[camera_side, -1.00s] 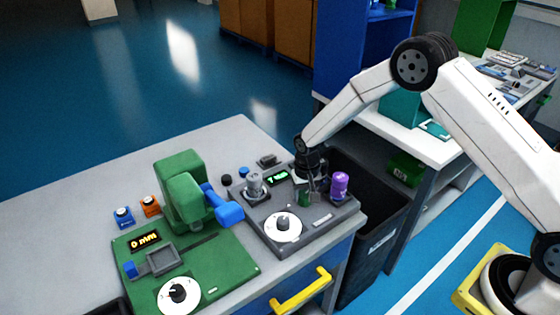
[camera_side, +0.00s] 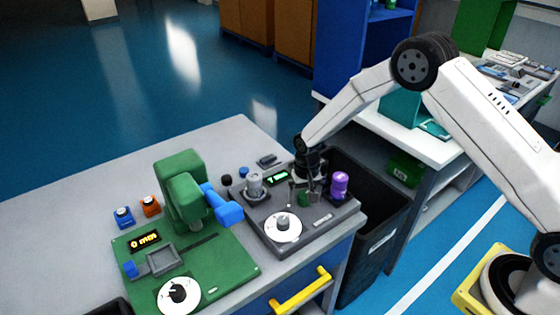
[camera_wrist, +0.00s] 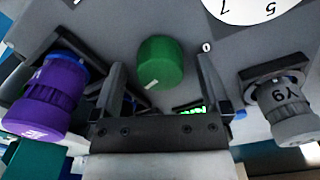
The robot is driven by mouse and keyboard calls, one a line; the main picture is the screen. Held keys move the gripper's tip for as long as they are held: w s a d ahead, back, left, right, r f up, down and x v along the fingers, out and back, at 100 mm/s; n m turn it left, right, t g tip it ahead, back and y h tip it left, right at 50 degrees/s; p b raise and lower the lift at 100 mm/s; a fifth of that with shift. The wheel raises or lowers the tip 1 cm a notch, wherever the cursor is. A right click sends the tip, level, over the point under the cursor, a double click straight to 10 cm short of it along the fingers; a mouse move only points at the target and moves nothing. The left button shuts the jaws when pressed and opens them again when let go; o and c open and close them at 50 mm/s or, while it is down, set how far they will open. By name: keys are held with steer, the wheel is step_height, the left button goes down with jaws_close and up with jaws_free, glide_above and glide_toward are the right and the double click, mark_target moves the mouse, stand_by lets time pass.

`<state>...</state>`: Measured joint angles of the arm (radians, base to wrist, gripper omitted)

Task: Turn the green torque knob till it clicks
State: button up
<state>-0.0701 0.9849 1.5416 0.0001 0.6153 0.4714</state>
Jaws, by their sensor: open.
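The green torque knob (camera_side: 304,199) stands on the dark grey panel (camera_side: 268,230) at the right of the bench. It also shows in the wrist view (camera_wrist: 160,62), with a pale mark on its face. My gripper (camera_side: 302,193) is over the panel at the knob. In the wrist view my gripper (camera_wrist: 160,72) is open, with one finger on each side of the knob and a gap visible on both sides. The fingers are not closed on it.
A purple cylinder (camera_side: 339,186) stands right of the knob and a grey one (camera_side: 254,186) left of it. A white dial (camera_side: 283,228) is in front. A lit green display (camera_side: 277,178) is behind. A green press (camera_side: 182,190) with a blue handle (camera_side: 223,206) stands further left.

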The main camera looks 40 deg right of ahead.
mark_target(305, 194)
steer(key=shift+r, duration=3.85)
steer(key=shift+s+d+r, duration=0.1)
steer(key=shift+s+r, duration=0.25)
steer(key=s+d+r+n+t, duration=0.1)
steer(key=s+r, duration=0.3)
steer(key=s, duration=0.6)
steer(key=s+d+r+n+t, duration=0.1)
steer(key=s+d+r+n, duration=0.1)
steer(key=s, duration=0.9)
steer(key=shift+d+r+n+t, duration=0.15)
steer(key=shift+r+n+t, duration=0.15)
steer(key=shift+r+n, duration=0.55)
